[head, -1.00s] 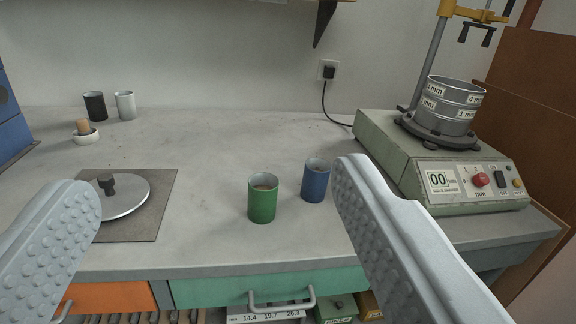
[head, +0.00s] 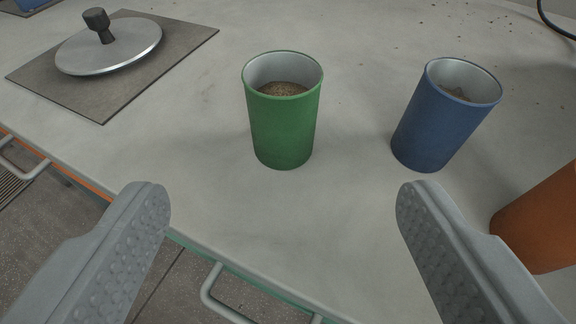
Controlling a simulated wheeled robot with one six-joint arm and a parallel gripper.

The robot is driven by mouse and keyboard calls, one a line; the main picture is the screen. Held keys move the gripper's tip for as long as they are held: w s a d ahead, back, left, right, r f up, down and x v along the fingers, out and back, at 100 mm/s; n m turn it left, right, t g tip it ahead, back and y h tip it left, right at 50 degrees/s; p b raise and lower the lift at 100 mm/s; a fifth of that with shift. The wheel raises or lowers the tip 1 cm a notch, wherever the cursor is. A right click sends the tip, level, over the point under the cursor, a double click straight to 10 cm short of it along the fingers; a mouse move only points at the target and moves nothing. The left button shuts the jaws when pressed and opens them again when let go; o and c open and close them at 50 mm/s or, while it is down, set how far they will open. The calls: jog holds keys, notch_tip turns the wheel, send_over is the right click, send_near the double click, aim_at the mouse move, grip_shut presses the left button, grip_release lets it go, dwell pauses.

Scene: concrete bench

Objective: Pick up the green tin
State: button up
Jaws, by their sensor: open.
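The green tin (head: 284,130) stands upright on the bench, right of the lidded mat and left of a blue tin (head: 440,120). It is open at the top and holds brown grainy material. My gripper (head: 283,195) is open, with its two grey textured fingers wide apart at the lower left and lower right. The green tin lies beyond the fingertips, roughly centred between them in the picture, and nothing is held.
The blue tin stands close on the right. An orange-brown object (head: 545,222) is cut off at the right edge. A metal lid (head: 108,48) with a black knob rests on a grey mat (head: 95,103) at upper left. The bench's front edge and a drawer handle (head: 222,298) lie below.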

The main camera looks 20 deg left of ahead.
aim_at(283, 86)
jog(key=x, duration=1.7)
jog(key=shift+w+a+f, duration=0.1)
jog(key=shift+w+f, duration=0.05)
jog(key=shift+f, duration=0.1)
jog(key=c, duration=1.2)
